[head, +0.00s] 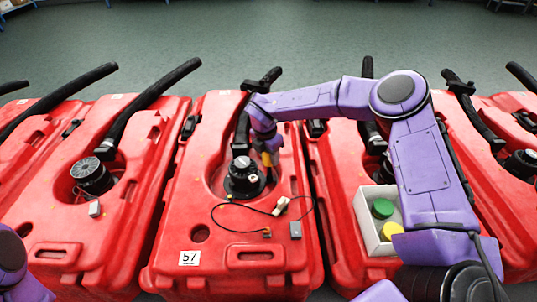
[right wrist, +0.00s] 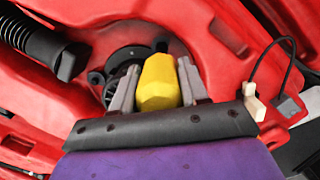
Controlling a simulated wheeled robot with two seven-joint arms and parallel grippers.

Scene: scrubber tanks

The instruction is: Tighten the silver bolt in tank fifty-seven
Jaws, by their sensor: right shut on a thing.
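Tank 57 (head: 225,225) is the red tank in the middle of the head view, with a white label (head: 189,258) reading 57. A round black motor (head: 243,180) sits in its recess. My right gripper (head: 270,160) is over the right side of this recess, shut on a yellow block-like tool (right wrist: 158,82). In the right wrist view the tool is between the grey fingers, in front of the black motor part (right wrist: 128,56). The tool's far end is hidden, and I cannot make out the silver bolt. My left gripper is not in view; only purple arm parts show at the lower left.
A white box (head: 372,238) with a green round thing (head: 382,208) and a yellow one (head: 391,231) sits on the tank to the right. A loose black cable with connectors (head: 295,230) lies on tank 57. Black hoses (head: 150,100) rise from neighbouring tanks.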

